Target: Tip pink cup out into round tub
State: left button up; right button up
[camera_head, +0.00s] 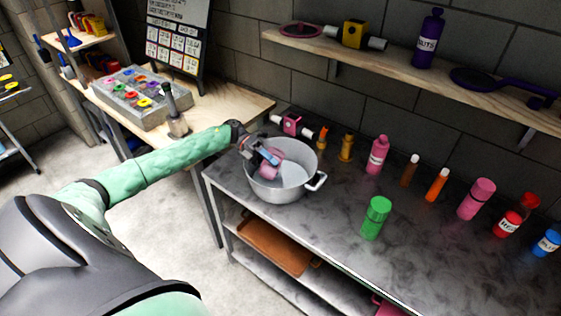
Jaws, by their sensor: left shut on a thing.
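The round tub (292,190) is a grey metal pot with side handles on the left end of the grey table. My left gripper (257,152) reaches in from the left and is over the tub. It is shut on the pink cup (270,163), which is tilted over the inside of the tub. The gripper hides part of the cup, and I cannot tell what is in it. The visible floor of the tub looks bare. My right gripper is not in view.
Several more bottles line the right side. A wall shelf (400,62) hangs above.

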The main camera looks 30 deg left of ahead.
pick_arm(q)
jog(key=shift+w, duration=0.15)
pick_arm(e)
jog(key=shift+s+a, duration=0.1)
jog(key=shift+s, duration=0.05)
pick_arm(q)
jog(key=shift+r, duration=0.1)
jog(key=shift+w+a+n, duration=0.1)
jog(key=shift+w+n, duration=0.1)
jog(key=shift+n, duration=0.1)
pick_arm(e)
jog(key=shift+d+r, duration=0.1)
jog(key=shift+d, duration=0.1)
pick_arm(q)
jog(key=shift+w, duration=0.1)
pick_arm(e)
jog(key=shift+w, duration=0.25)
pick_arm(q)
jog(key=shift+r, duration=0.1)
jog(key=shift+w+b, duration=0.1)
jog(key=shift+b, duration=0.2)
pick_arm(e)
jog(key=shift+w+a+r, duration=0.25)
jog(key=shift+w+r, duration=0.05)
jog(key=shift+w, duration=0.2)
pick_arm(q)
jog(key=shift+w, duration=0.1)
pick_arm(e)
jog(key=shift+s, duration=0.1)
